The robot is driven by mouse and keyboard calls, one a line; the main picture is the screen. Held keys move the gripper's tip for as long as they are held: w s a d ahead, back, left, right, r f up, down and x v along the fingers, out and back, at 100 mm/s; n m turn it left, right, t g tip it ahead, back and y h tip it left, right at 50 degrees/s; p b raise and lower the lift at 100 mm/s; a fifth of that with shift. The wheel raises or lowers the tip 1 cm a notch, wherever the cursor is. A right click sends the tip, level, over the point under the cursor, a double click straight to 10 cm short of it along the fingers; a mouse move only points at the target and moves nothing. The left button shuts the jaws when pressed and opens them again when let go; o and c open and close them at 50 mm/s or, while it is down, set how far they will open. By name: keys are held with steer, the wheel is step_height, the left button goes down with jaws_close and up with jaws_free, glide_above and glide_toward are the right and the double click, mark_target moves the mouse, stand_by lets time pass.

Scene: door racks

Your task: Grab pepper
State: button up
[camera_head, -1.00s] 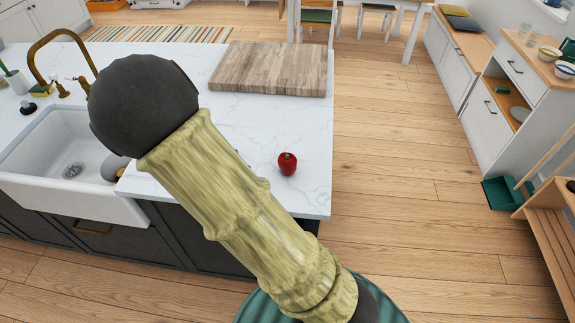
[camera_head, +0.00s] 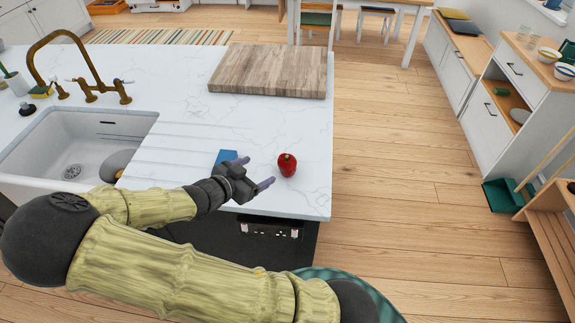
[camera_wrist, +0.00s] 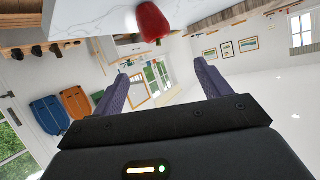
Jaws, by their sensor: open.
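A red pepper (camera_head: 287,165) with a small dark stem stands on the white marble counter (camera_head: 180,105), near its right front corner. My gripper (camera_head: 256,173) is at the counter's front edge, just left of the pepper and apart from it, with its purple fingers spread and nothing between them. In the wrist view the pepper (camera_wrist: 153,23) shows at the top, beyond the fingertips of my gripper (camera_wrist: 158,75), with the counter (camera_wrist: 85,15) beside it.
A blue item (camera_head: 226,156) lies on the counter just behind my gripper, partly hidden. A wooden board (camera_head: 268,70) lies at the back right of the counter. The white sink (camera_head: 75,140) and brass tap (camera_head: 85,75) are at left. Open floor (camera_head: 410,190) lies to the right.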

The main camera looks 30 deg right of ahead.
mark_target(286, 159)
steer(key=b+x, duration=0.3)
steer(key=x, duration=0.7)
steer(key=shift+w+d+f+b, duration=0.1)
steer(key=shift+d+f+b, duration=0.2)
steer(key=shift+b, duration=0.1)
steer(key=shift+w+d, duration=0.2)
steer(key=shift+d, duration=0.15)
steer(key=shift+w+d+f+b, duration=0.1)
steer(key=shift+d+f+b, duration=0.25)
steer(key=shift+d, duration=0.15)
steer(key=shift+x, duration=2.05)
steer(key=shift+f, duration=0.15)
steer(key=c, duration=1)
steer(key=shift+c, duration=0.2)
